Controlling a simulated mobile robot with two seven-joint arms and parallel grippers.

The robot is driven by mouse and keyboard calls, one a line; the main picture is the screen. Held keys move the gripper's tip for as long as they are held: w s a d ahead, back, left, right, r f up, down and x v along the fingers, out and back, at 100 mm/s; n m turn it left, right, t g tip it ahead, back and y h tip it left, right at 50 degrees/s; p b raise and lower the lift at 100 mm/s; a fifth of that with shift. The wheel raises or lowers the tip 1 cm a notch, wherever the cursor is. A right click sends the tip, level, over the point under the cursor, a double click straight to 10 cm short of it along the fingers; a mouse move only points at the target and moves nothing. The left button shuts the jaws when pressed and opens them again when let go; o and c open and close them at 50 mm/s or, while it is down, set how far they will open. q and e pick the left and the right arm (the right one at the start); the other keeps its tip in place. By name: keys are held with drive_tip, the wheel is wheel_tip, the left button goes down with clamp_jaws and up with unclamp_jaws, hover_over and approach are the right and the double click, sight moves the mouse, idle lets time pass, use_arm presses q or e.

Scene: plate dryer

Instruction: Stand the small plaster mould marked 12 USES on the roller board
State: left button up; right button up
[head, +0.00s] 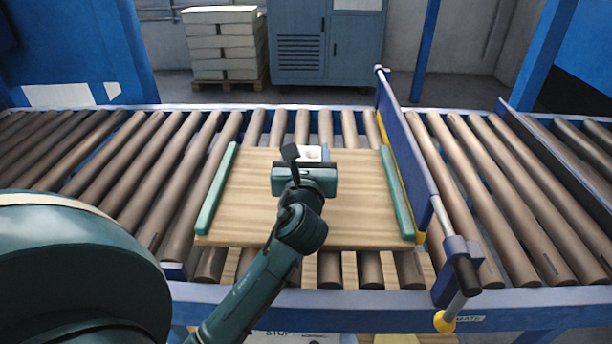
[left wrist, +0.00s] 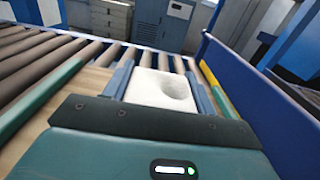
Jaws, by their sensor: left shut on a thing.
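The white plaster mould (left wrist: 158,90), a small block with a rounded hollow in it, sits between the two fingers of my left gripper (left wrist: 160,72). In the head view only a bit of the mould (head: 312,154) shows behind my left gripper (head: 308,165), which is shut on it. Its marking is too small to read. The roller board (head: 350,218), a light wooden board with green side strips, lies on the rollers under the gripper. The mould is over the far part of the board; I cannot tell whether it touches. My right gripper is not in view.
A blue upright guard (head: 405,150) with a yellow lower edge runs along the board's right side. Brown rollers (head: 150,165) extend left and right. A blue front rail (head: 370,305) borders the conveyor. The board's visible surface beside the gripper is bare.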

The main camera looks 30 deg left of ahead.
use_arm(q)
wheel_tip(320, 180, down, 4)
drive_tip(key=shift+f+b, duration=0.15)
drive_tip(key=shift+b, duration=0.7)
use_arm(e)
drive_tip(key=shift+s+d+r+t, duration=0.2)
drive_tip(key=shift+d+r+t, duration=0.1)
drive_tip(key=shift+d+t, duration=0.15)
use_arm(q)
drive_tip(key=o, duration=0.8)
drive_tip(key=shift+f, duration=0.15)
drive_tip(key=shift+c, duration=0.2)
drive_tip(key=o, duration=0.4)
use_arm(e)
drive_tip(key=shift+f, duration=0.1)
use_arm(q)
drive_tip(key=shift+o, duration=0.2)
drive_tip(key=shift+r, duration=0.2)
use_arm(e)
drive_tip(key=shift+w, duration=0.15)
